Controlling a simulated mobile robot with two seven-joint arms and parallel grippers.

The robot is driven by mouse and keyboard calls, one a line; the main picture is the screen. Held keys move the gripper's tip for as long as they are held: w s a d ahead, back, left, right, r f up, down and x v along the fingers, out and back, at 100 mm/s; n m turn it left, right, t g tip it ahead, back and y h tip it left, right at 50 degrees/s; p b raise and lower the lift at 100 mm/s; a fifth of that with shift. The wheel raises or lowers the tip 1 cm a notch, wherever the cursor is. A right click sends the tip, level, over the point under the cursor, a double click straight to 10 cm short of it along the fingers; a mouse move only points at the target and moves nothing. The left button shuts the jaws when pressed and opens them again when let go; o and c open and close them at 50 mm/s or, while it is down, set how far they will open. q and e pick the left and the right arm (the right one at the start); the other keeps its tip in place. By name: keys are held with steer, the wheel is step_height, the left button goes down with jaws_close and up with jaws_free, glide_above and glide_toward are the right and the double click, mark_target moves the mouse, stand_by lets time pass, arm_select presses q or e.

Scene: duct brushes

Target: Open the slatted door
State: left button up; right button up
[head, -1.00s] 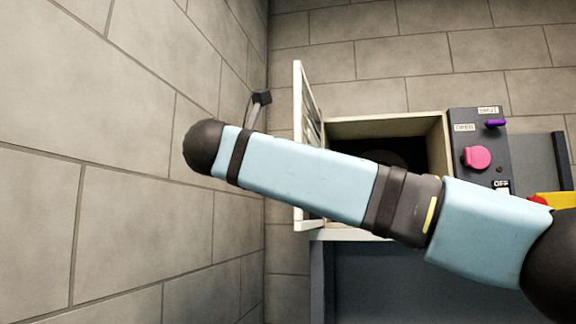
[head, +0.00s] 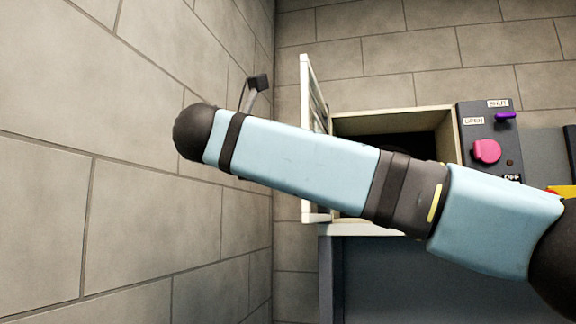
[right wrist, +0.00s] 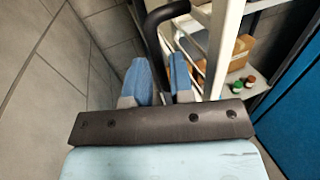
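The slatted door (head: 307,150) is a pale panel seen almost edge-on in the head view. It stands swung out at the left side of an open box (head: 395,122), whose dark inside shows. My right arm crosses in front and hides the middle of the door and my gripper. In the right wrist view, the two blue-grey fingers of my right gripper (right wrist: 160,78) sit close on either side of the dark curved handle (right wrist: 153,25), which joins the white door frame (right wrist: 220,45). They look shut on it. My left gripper is not in view.
A dark control panel (head: 487,140) with a pink knob (head: 487,151) and a purple lever (head: 505,115) stands right of the box. A tiled wall (head: 130,220) is close on the left. The right wrist view also shows a shelf with a cardboard box (right wrist: 238,50).

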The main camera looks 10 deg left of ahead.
steer(key=b+v, duration=0.2)
steer(key=v, duration=0.8)
steer(key=shift+s+b, duration=0.3)
steer(key=shift+b, duration=0.1)
